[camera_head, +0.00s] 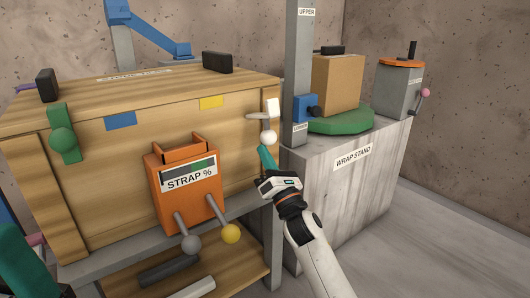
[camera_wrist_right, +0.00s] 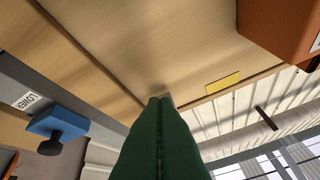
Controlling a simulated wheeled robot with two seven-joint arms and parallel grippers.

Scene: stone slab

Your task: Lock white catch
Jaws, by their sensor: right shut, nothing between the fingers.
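The white catch (camera_head: 272,106) is at the right end of the wooden crate's (camera_head: 110,145) front, near the lid seam. A pale grey flat piece sticks out left beside it, and a white ball knob (camera_head: 268,138) hangs just below. My right gripper (camera_head: 265,155) is shut and empty, its teal fingertips just under the knob; I cannot tell if they touch. In the right wrist view the shut fingers (camera_wrist_right: 160,110) point at the crate and hide most of the catch area. A teal part, apparently my left gripper (camera_head: 22,262), shows at the lower left edge, its jaws unclear.
A green catch (camera_head: 62,138) is at the crate's left. An orange STRAP % box (camera_head: 184,200) with grey and yellow ball levers juts out left of my right gripper. The grey post (camera_head: 298,70) and wrap stand (camera_head: 350,185) stand close on the right.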

